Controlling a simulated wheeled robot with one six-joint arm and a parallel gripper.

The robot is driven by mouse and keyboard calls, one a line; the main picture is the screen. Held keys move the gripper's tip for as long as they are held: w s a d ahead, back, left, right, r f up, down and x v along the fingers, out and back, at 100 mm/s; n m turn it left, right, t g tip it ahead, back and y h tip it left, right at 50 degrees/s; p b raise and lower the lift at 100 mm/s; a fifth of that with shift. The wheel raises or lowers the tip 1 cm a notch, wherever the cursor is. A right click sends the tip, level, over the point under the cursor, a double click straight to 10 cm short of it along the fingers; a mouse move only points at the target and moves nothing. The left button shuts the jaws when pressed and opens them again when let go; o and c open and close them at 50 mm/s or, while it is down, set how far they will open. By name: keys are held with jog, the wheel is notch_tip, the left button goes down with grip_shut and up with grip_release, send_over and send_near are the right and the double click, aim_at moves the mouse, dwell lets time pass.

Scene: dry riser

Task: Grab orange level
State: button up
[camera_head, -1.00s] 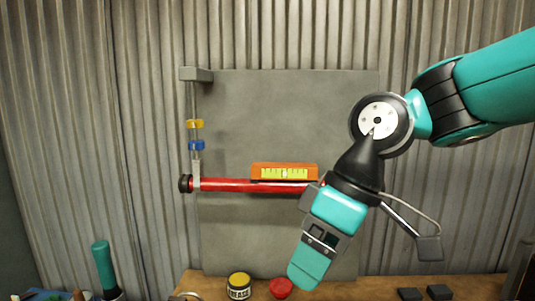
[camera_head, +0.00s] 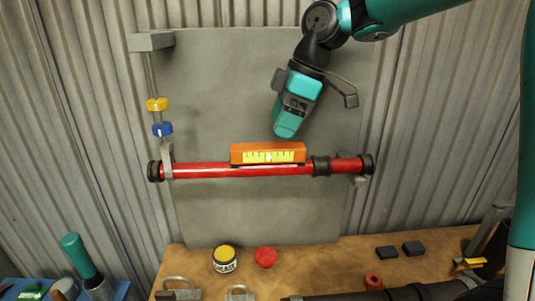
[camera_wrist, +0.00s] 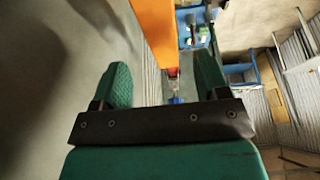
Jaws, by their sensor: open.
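The orange level (camera_head: 267,148), with a yellow-green scale window, rests lengthwise on top of the red pipe (camera_head: 215,171). My gripper (camera_head: 285,130) points down just above the level, a little right of its middle. A small gap seems to separate the fingertips from it in the head view. In the wrist view, my gripper (camera_wrist: 161,82) is open with its green fingers spread and nothing between the pads. The orange level (camera_wrist: 156,35) runs lengthwise in line with the gap between the fingers. The far finger is hidden in the head view.
A grey panel (camera_head: 220,80) stands behind the pipe. A rod with a yellow clip (camera_head: 157,104) and a blue clip (camera_head: 162,129) hangs at left. A pipe bracket (camera_head: 358,179) is at right. Below, the bench (camera_head: 310,270) holds a grease tin (camera_head: 224,259) and red cap (camera_head: 266,257).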

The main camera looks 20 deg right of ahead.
aim_at(270, 146)
jog(key=p+x, duration=0.2)
jog(key=x, duration=0.5)
jog(key=shift+a+f+p, duration=0.1)
jog(key=shift+a+p, duration=0.15)
jog(key=shift+p, duration=0.1)
jog(key=c, duration=1.1)
jog(key=shift+c, duration=0.2)
